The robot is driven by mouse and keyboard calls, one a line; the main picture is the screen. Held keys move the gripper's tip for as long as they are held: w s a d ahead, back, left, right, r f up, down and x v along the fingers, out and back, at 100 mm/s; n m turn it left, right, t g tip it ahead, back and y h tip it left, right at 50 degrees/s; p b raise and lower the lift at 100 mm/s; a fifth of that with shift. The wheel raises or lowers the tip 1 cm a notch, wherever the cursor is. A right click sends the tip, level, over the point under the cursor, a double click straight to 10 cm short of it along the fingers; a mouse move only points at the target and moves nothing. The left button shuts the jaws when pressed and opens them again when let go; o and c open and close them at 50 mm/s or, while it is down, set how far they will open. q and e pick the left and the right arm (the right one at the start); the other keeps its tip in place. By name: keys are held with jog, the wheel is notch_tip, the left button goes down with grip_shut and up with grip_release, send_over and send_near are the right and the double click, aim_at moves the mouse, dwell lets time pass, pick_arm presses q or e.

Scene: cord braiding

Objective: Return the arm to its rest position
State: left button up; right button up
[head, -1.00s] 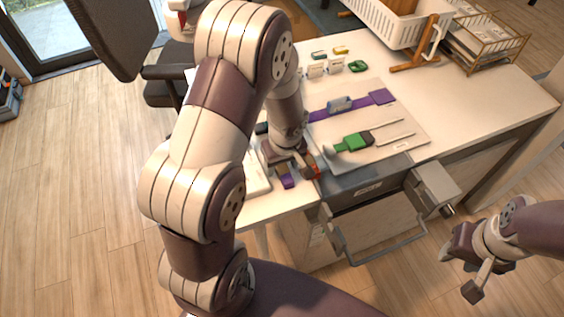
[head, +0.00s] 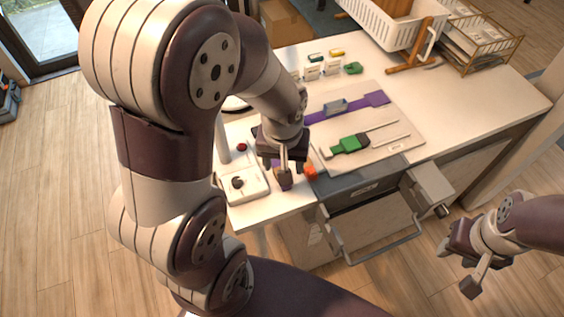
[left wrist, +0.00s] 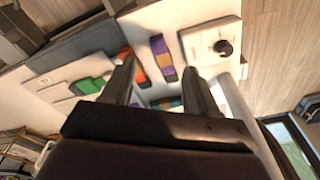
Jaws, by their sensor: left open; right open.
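My left gripper (head: 284,174) is over the front left of the desk, its jaws pointing down. In the left wrist view its two fingers (left wrist: 160,75) are apart, with nothing clearly held between them. A small orange piece (head: 310,173) and a purple piece lie by it; the purple piece (left wrist: 161,52) and orange piece (left wrist: 140,73) show beyond the fingers in the left wrist view. My right gripper (head: 458,273) is open and empty, low at the right, clear of the desk. My left arm covers part of the desk's left side.
A pale board (head: 390,141) holds a purple strap (head: 375,99) and a green piece (head: 350,144). A white box with a black knob (head: 249,181) stands at the left. The front drawer (head: 375,226) is open. A white basket (head: 380,25) and wire tray (head: 490,40) stand behind.

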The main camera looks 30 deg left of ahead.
pick_arm(q)
jog(key=s+m, duration=0.1)
jog(key=m, duration=0.1)
jog(key=s+d+m, duration=0.1)
jog(key=s+m, duration=0.1)
jog(key=shift+s+d+f, duration=0.1)
jog(key=shift+d, duration=0.05)
notch_tip(320, 180, up, 4)
jog(key=p, duration=0.4)
dwell(0.3)
